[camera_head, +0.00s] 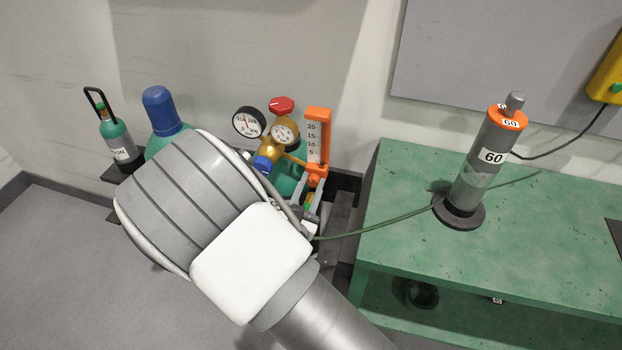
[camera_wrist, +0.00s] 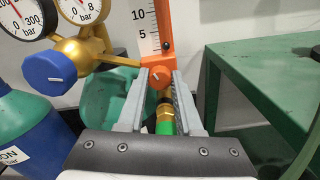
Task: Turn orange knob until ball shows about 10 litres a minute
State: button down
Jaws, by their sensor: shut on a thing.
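The orange flowmeter (camera_head: 317,140) stands upright beside the gas regulator, with a white scale marked 5 to 20 in the head view. Its lower scale (camera_wrist: 147,28) with 5 and 10 shows in the wrist view. The orange knob (camera_wrist: 159,79) with a light pointer mark sits at the flowmeter's foot. My gripper (camera_wrist: 159,84) is shut on the orange knob, one grey finger on each side. In the head view my gripper (camera_head: 312,206) is partly hidden by my arm.
A brass regulator (camera_wrist: 86,50) with two gauges and a blue knob (camera_wrist: 49,73) is close on the left. A green hose (camera_head: 375,226) runs to a grey cylinder marked 60 (camera_head: 485,160) on the green bench (camera_head: 560,230).

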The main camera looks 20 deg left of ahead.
jog(key=n+p, duration=0.3)
jog(key=n, duration=0.1)
jog(key=shift+r+n, duration=0.15)
jog(key=shift+n, duration=0.15)
jog(key=n+p, duration=0.3)
jog(key=n, duration=0.2)
jog(key=n+p, duration=0.2)
jog(key=n, duration=0.3)
jog(key=shift+p, duration=0.35)
jog(key=shift+f+n+p, duration=0.2)
jog(key=shift+n+p, duration=0.65)
jog(key=shift+n, duration=1.35)
jog(key=c, duration=0.6)
grip_release()
